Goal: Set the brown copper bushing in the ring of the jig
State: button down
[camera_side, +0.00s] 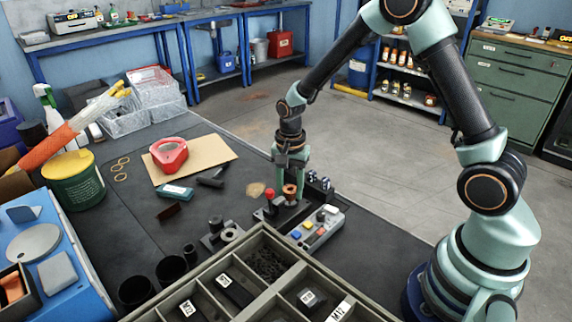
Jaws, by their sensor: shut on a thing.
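My gripper (290,184) points straight down over the bench, with its fingers shut on the brown copper bushing (290,191). The bushing shows as a small brown-orange piece at the fingertips. Directly below and around it is a dark block with a red knob (270,194), which looks like the jig (280,214). The ring of the jig is not clear at this size. I cannot tell whether the bushing is above the ring or touching it.
A grey box with coloured buttons (318,229) stands close at the right of the jig. A dark fixture with a pale ring (229,235) is at its left. A compartment tray (262,232) fills the front. A red tape dispenser (170,155) sits on cardboard behind left.

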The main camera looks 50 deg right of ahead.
jog(key=shift+f, duration=0.55)
jog(key=shift+c, duration=1.6)
grip_release()
notch_tip(320, 180, up, 12)
notch_tip(320, 180, up, 5)
jog(key=shift+r, duration=0.1)
